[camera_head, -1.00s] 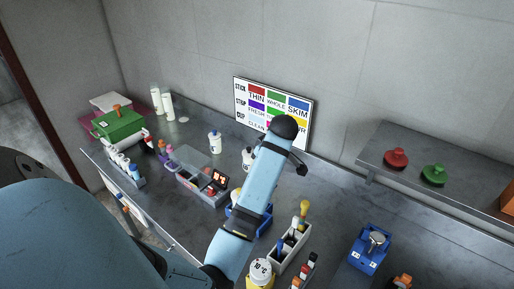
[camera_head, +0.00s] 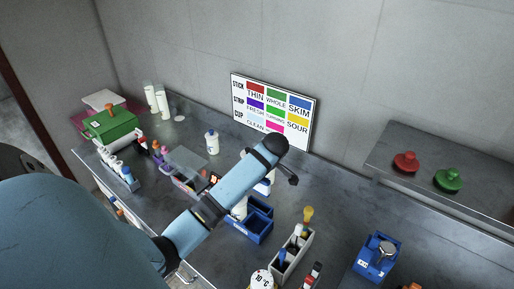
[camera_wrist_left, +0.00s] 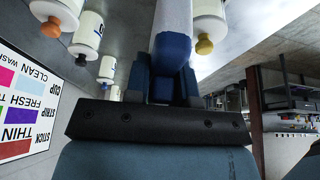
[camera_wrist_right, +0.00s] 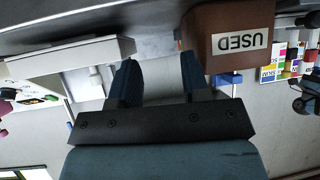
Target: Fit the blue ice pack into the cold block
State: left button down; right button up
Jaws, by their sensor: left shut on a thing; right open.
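A blue block with open pockets (camera_head: 243,232), likely the cold block, stands on the worktop just below and beside that forearm. A white thing shows at its left end, partly hidden by the arm. My right gripper (camera_wrist_right: 158,65) is open and empty, outside the head view.
A grey rack (camera_head: 292,254) of tools and a blue box with a metal piece (camera_head: 377,258) stand right of the block. White bottles (camera_head: 212,143) stand behind. A colour chart (camera_head: 272,115) leans on the wall. A brown USED bin (camera_wrist_right: 225,25) is near my right gripper.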

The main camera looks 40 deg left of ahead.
aim_at(257, 192)
pick_arm(q)
notch_tip(257, 192, down, 7)
jog(key=shift+r+p, duration=0.1)
jog(key=shift+p, duration=0.5)
pick_arm(e)
jog(key=shift+d+r, duration=0.1)
jog(key=shift+r, duration=0.3)
pick_arm(q)
jog(key=shift+f, duration=0.55)
notch_tip(257, 192, down, 3)
jog(key=shift+f, duration=0.1)
pick_arm(e)
jog(key=shift+w+r+m, duration=0.1)
jog(key=shift+w+m, duration=0.1)
jog(key=shift+m, duration=0.1)
pick_arm(q)
jog(key=shift+f, duration=0.1)
pick_arm(e)
jog(key=shift+f, duration=0.25)
pick_arm(q)
jog(key=shift+f, duration=0.15)
jog(key=shift+f, duration=0.1)
pick_arm(e)
jog(key=shift+s, duration=0.1)
